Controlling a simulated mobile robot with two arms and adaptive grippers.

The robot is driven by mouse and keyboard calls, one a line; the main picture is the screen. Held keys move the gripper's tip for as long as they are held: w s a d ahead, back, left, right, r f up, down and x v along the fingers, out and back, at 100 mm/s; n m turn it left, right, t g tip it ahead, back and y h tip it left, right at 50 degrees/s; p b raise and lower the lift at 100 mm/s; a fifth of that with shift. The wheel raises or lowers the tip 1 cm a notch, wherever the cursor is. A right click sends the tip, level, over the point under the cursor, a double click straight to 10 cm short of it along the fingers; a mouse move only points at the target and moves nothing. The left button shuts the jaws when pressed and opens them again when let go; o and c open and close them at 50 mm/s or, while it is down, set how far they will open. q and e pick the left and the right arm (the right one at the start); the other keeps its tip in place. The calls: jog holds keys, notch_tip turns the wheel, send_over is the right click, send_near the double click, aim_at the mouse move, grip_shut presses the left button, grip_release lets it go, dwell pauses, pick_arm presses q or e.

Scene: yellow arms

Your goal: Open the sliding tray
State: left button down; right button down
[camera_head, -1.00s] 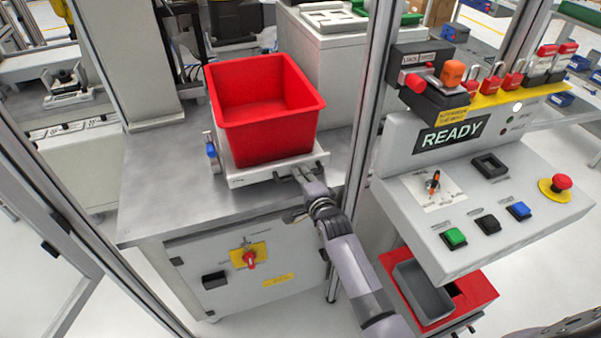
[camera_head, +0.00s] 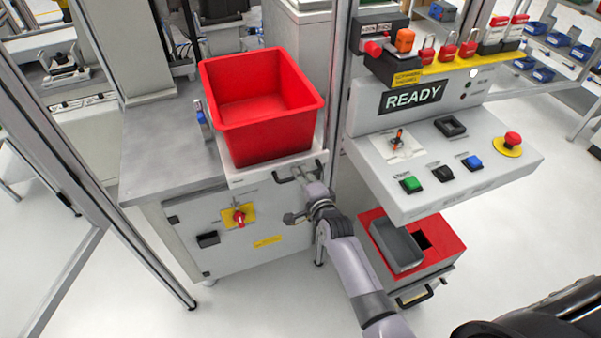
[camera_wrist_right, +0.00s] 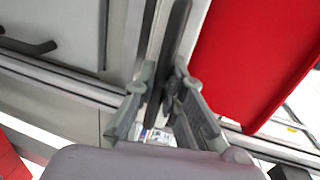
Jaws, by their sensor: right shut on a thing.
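The sliding tray (camera_head: 250,178) is a white plate on the grey worktable, with a dark bar handle (camera_head: 284,179) on its front. A red bin (camera_head: 268,135) stands on it. The tray's front now reaches the table's front edge. My right gripper (camera_head: 306,176) reaches up from below and is shut on the handle. In the right wrist view its two fingers (camera_wrist_right: 163,88) close on the dark bar, with the red bin's wall close on the right. The exact finger contact is partly hidden in the head view. My left gripper is not in view.
A control panel (camera_head: 440,165) with a READY display stands right of the tray, beside a metal frame post (camera_head: 338,80). A red box with a grey bin (camera_head: 395,243) sits below it. A blue-handled clamp (camera_head: 202,117) stands left of the bin. Floor in front is free.

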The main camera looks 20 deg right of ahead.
jog(key=c, duration=1.7)
grip_release()
jog(key=shift+o, duration=0.2)
jog(key=shift+s, duration=0.1)
jog(key=v, duration=1.1)
jog(key=shift+s, duration=0.35)
